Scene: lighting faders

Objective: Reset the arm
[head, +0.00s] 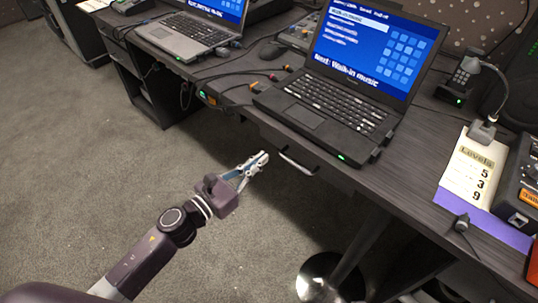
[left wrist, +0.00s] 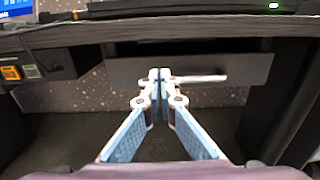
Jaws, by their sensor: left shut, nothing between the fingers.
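My left arm reaches in from the lower left in the head view. My left gripper (head: 262,158) is shut and empty, in front of the desk's front edge and below the black laptop (head: 325,115). In the left wrist view the left gripper (left wrist: 160,75) has its fingertips together, in front of a drawer front (left wrist: 230,68) under the desktop. The fingertips appear beside the left end of the drawer's light handle (left wrist: 200,78); I cannot tell whether they touch it. The handle also shows in the head view (head: 297,163). My right gripper is not in view.
The dark desk (head: 400,190) carries a grey laptop (head: 185,35), a mouse (head: 272,50), cables and a card reading "Levels 5 3 9" (head: 470,172). A control box (head: 522,180) stands at the right. A round metal base (head: 325,280) is below. Open carpet (head: 100,160) lies left.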

